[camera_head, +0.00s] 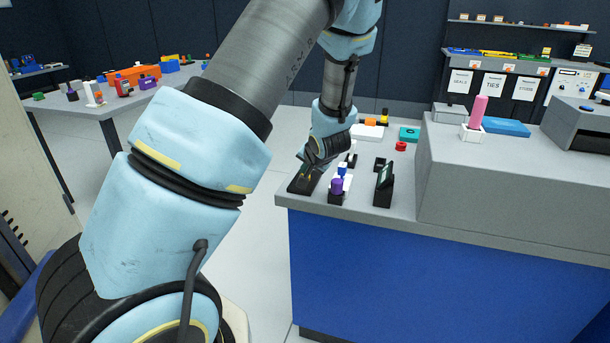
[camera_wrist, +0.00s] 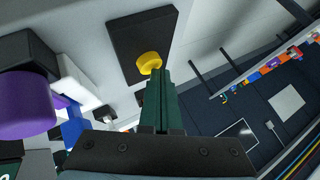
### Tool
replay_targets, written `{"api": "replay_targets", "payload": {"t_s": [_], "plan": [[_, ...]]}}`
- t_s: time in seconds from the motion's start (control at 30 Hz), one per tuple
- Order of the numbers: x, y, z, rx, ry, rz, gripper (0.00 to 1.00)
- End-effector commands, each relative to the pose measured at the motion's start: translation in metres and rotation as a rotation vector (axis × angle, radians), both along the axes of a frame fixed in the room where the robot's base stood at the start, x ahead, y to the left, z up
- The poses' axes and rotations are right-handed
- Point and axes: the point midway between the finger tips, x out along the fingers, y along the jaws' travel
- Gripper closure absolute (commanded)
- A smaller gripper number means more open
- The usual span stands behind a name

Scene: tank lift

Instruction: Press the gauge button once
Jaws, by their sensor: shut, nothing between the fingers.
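A round yellow button (camera_wrist: 148,62) sits on a black plate (camera_wrist: 128,38) in the wrist view. The black plate also shows in the head view (camera_head: 296,186), at the left front corner of the blue counter. My gripper (camera_wrist: 157,76) is shut and empty, its dark green fingers pointing at the button. The fingertips overlap the button's lower right edge in the wrist view; I cannot tell whether they touch it. In the head view my gripper (camera_head: 312,168) is low over the plate and hides part of it. A black upright gauge with a small display (camera_head: 384,182) stands to the right.
A purple knob-like piece (camera_wrist: 25,105) and a blue piece (camera_wrist: 72,128) stand left of my fingers in the wrist view. The counter top (camera_head: 405,205) holds several small items, including a red one (camera_head: 401,146). A grey raised block (camera_head: 500,180) takes up the counter's right side.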

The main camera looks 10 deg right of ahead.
Motion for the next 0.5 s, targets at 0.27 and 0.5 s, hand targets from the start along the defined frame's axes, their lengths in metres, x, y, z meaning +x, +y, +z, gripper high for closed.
{"api": "replay_targets", "payload": {"t_s": [0.27,0.5], "plan": [[0.000,0.000,0.009,0.002,0.002,0.000,1.00],[0.000,0.000,0.018,0.000,0.001,0.001,1.00]]}}
